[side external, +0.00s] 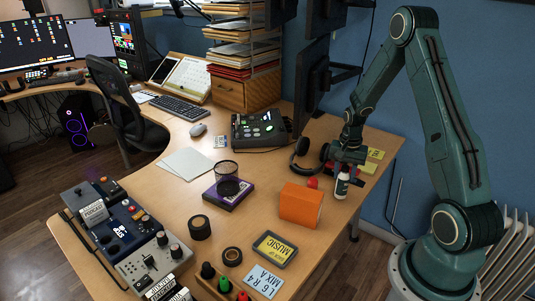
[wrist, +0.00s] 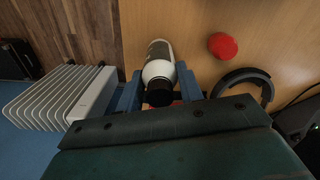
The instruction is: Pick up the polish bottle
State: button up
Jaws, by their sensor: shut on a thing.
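The polish bottle (side external: 342,187) is small and white with a dark label and a dark cap. It stands near the right edge of the desk, right of the orange box. My gripper (side external: 346,172) is around its upper part. In the wrist view the bottle (wrist: 159,66) sits between the two blue fingers of my gripper (wrist: 160,92), with its black cap nearest the camera. The fingers are shut on it. I cannot tell whether its base touches the desk.
A red round object (side external: 312,183) and an orange box (side external: 300,205) are left of the bottle. Black headphones (side external: 300,155) lie behind. The desk edge is close, with a white radiator (wrist: 62,97) beyond it. Yellow notes (side external: 375,154) lie behind my gripper.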

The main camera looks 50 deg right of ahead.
notch_tip(320, 180, up, 18)
jog(key=shift+r, duration=0.25)
dwell(0.3)
dwell(0.5)
